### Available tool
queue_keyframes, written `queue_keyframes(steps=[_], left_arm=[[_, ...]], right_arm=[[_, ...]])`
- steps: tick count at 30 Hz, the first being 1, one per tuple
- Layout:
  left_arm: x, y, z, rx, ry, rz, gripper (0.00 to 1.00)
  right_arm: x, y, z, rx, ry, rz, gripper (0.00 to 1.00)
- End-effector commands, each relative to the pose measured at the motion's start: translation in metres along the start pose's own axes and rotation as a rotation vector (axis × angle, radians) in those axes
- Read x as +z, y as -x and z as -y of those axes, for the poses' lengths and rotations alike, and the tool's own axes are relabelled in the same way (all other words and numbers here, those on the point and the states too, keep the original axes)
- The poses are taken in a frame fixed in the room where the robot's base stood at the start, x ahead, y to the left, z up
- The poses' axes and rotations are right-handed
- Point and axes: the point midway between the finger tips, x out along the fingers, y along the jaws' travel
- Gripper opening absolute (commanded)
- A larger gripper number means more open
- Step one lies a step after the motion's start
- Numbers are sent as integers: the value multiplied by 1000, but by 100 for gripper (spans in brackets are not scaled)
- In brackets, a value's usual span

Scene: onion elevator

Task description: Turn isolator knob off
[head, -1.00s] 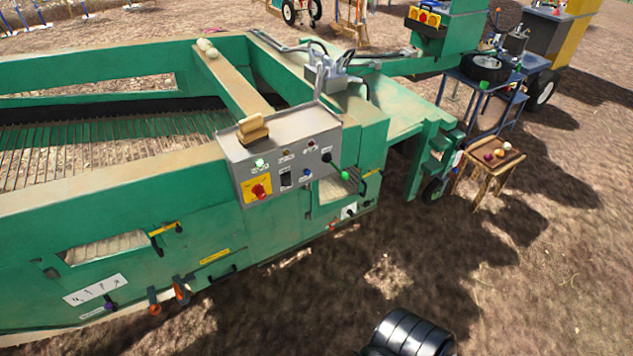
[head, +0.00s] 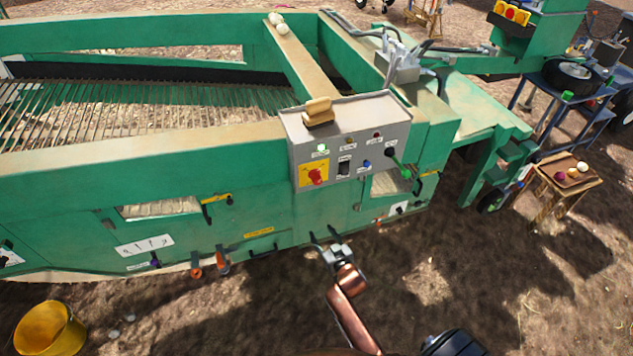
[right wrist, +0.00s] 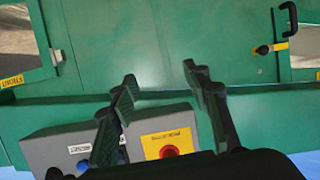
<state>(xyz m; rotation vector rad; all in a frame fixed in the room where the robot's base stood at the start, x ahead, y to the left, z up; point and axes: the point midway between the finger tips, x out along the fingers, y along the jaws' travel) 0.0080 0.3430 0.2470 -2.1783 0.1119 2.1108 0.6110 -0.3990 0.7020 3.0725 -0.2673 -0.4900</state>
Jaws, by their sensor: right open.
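A red knob on a yellow plate (head: 316,176) sits at the left of the front face of the grey control box (head: 372,116). It looks like the isolator knob, but its label is too small to read. The right wrist view also shows a red knob (right wrist: 170,151) on a yellow plate, low in the picture and partly covered by my gripper. My right gripper (head: 324,236) is open and empty, below the box and in front of the green machine's side. Its two fingers (right wrist: 160,75) stand apart in the wrist view. My left gripper is not seen.
The box also carries a black switch (head: 344,166), a blue button (head: 367,164) and a green-tipped lever (head: 399,164). Orange-handled levers (head: 222,261) stick out low on the machine. A yellow bucket (head: 49,328) stands at lower left.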

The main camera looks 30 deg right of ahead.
Motion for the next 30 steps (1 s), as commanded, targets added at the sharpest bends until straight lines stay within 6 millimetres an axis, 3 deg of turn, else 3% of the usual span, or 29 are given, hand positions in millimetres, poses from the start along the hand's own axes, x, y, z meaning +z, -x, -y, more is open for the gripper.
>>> queue_keyframes(steps=[1, 3, 6, 9, 14, 24, 30], left_arm=[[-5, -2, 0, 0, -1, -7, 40], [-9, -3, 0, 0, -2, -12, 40], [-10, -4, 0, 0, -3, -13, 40], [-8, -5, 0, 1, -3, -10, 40], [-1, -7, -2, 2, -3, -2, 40], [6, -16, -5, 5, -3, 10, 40], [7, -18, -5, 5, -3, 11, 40]], right_arm=[[-48, 0, -6, 15, -15, -80, 44], [-99, 6, -13, 32, -31, -165, 44], [-150, 16, -21, 50, -47, -251, 44], [-176, 22, -26, 60, -54, -298, 44], [-189, 13, -28, 62, -56, -314, 44], [-203, -36, -31, 62, -55, -311, 44], [-207, -48, -32, 62, -55, -310, 44]])
